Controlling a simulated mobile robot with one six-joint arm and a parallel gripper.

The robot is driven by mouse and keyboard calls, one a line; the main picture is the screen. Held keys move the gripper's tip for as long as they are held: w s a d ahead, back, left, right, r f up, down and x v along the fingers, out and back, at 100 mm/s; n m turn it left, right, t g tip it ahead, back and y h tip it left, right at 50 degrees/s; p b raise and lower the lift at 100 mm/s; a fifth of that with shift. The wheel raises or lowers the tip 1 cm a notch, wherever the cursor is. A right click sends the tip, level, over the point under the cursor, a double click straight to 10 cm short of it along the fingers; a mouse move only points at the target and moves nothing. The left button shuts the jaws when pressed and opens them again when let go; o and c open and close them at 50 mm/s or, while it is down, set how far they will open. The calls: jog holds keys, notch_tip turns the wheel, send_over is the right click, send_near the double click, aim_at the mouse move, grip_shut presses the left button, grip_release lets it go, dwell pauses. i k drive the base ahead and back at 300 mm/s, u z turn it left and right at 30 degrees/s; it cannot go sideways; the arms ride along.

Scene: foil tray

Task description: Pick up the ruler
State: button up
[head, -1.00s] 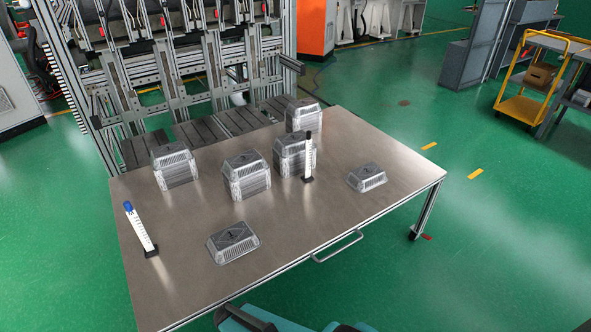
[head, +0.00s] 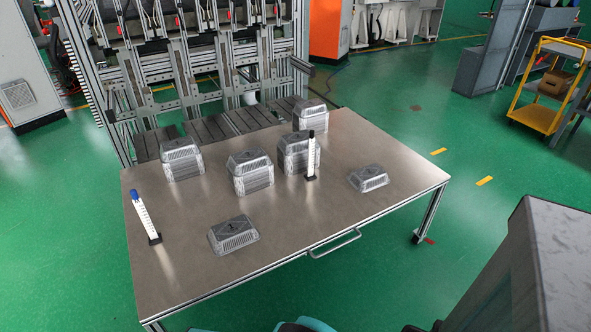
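No flat, separate ruler stands out on the table. Two upright white sticks with dark marks along them look ruler-like. The blue-topped stick (head: 145,217) stands on a small black base at the left of the table, tilted in the picture. The black-topped stick (head: 311,158) stands on a black base right of the middle, partly in front of a foil tray stack. I cannot tell which one is the ruler. My gripper is not in view, and nothing touches either stick.
Foil tray stacks (head: 250,172) stand along the back of the metal table (head: 190,265). Single foil trays lie at the front (head: 233,235) and right (head: 368,179). A handle (head: 335,243) sticks out from the front edge. The table's left front is clear.

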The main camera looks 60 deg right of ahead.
aim_at(310, 176)
jog(key=z, duration=0.85)
jog(key=k, duration=0.1)
jog(key=u, duration=2.1)
jog(key=k, duration=2.15)
jog(key=z, duration=0.9)
jog(key=i, duration=0.15)
jog(key=u, duration=0.2)
